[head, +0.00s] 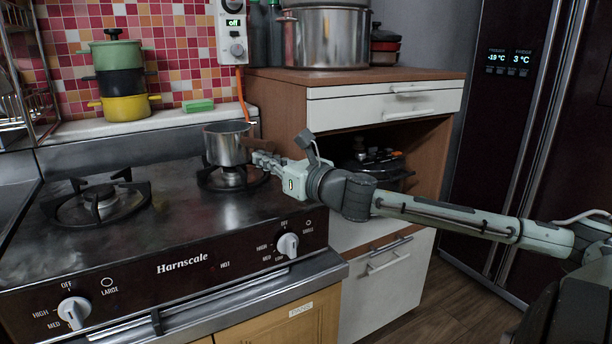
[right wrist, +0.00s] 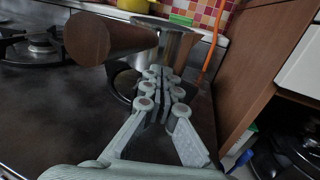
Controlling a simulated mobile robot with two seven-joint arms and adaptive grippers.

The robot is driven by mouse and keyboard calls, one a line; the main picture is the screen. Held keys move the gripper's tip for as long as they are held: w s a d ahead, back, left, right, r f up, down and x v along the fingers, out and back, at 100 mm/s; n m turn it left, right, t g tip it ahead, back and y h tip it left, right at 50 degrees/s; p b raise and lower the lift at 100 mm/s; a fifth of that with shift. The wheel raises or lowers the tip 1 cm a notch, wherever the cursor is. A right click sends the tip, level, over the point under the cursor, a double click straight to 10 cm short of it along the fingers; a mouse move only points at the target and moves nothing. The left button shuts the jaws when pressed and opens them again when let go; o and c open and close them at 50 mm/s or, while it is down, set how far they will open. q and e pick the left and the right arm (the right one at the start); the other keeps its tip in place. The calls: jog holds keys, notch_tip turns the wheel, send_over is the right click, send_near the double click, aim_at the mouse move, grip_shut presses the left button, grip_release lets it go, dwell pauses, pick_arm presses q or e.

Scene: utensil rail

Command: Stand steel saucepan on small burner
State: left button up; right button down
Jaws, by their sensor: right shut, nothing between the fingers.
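The steel saucepan (head: 226,147) is upright over the small burner (head: 230,178), the right one on the stove. Whether its base rests fully on the grate is hard to tell. In the right wrist view the saucepan (right wrist: 172,42) is beyond my fingers, and its brown wooden handle (right wrist: 95,40) points back toward the camera, left of the fingers. My right gripper (head: 262,160) is shut and empty beside the saucepan, at its right; it also shows in the wrist view (right wrist: 160,82). It partly hides the burner's right side. My left gripper is not in view.
The large burner (head: 98,200) at the left is bare. Stacked coloured pots (head: 120,82) and a green sponge (head: 198,106) sit on the ledge behind. A wooden cabinet (head: 275,105) with a large pot (head: 326,38) on top stands close right of the stove.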

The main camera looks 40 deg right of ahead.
jog(key=shift+s+a, duration=0.1)
jog(key=shift+s, duration=0.85)
jog(key=shift+s+f, duration=0.15)
jog(key=shift+f, duration=0.05)
jog(key=shift+s, duration=0.35)
jog(key=s, duration=0.2)
jog(key=s+p, duration=0.1)
jog(key=s, duration=0.1)
jog(key=s+p, duration=0.1)
jog(key=s, duration=0.1)
jog(key=shift+d+r, duration=0.2)
jog(key=shift+d, duration=0.1)
pick_arm(q)
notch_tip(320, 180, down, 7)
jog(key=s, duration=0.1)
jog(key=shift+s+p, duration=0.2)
jog(key=shift+p, duration=0.1)
pick_arm(e)
jog(key=shift+s, duration=0.65)
